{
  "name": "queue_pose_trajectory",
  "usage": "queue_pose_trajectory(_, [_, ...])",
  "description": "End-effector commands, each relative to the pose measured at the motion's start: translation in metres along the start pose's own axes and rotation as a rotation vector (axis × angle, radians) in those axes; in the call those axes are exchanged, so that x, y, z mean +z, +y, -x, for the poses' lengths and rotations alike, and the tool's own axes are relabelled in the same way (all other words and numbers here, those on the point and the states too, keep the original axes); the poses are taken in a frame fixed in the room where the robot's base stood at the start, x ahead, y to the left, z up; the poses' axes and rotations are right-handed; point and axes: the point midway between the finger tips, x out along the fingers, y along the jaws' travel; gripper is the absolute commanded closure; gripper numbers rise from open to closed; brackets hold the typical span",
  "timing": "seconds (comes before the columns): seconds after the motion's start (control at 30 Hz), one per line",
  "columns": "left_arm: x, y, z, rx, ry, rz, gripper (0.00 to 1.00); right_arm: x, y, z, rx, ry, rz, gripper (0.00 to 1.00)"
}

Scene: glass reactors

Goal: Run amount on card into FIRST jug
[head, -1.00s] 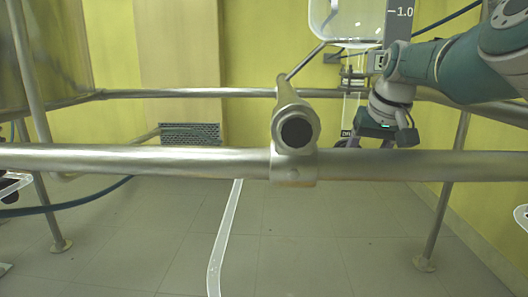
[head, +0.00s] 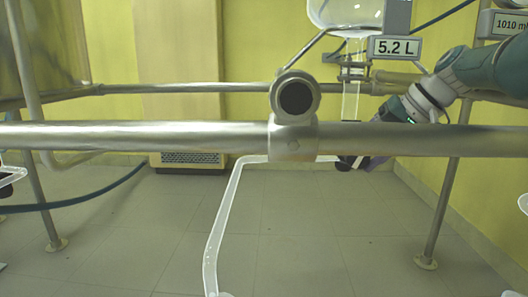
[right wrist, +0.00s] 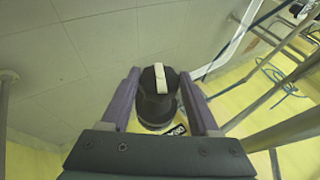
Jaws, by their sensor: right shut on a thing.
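A clear glass vessel (head: 345,12) shows at the top of the head view, with a glass outlet pipe (head: 350,100) below it. A black valve knob (head: 346,162) sits at the pipe's lower end. My right gripper (head: 368,162) is shut on this knob, partly hidden by the front rail. In the right wrist view the purple fingers (right wrist: 160,88) flank the black knob, whose white stripe (right wrist: 161,78) runs nearly upright in the picture. A sign (head: 396,47) reads 5.2 L. No whole jug is visible. My left gripper is not in view.
A steel front rail (head: 130,135) crosses the head view, with a clamped tube end (head: 295,97) in the middle. A clear tube (head: 225,210) runs down from near the valve. A partly cut display (head: 508,24) reads 1010 m. Pale rims show at both side edges.

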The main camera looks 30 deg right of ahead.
Motion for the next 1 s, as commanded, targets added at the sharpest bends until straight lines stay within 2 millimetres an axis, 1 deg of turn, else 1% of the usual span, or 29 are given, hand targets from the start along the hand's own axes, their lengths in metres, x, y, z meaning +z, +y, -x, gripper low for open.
queue_pose_trajectory(0.23, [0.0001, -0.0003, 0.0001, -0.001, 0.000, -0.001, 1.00, 0.0006, 0.0008, -0.0004, 0.003, -0.002, 0.002, 0.94])
queue_pose_trajectory(0.27, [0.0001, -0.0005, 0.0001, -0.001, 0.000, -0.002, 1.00, 0.0006, 0.0008, -0.0004, 0.003, -0.002, 0.002, 0.37])
queue_pose_trajectory(0.5, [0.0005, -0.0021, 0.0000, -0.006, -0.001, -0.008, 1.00, 0.0005, 0.0005, -0.0003, 0.003, -0.001, 0.001, 0.10])
queue_pose_trajectory(0.53, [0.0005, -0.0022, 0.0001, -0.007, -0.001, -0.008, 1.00, 0.0004, 0.0004, -0.0003, 0.003, -0.001, 0.001, 0.08])
queue_pose_trajectory(1.0, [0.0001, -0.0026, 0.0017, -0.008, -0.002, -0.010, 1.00, 0.0000, -0.0005, 0.0004, 0.006, -0.001, 0.003, 0.08])
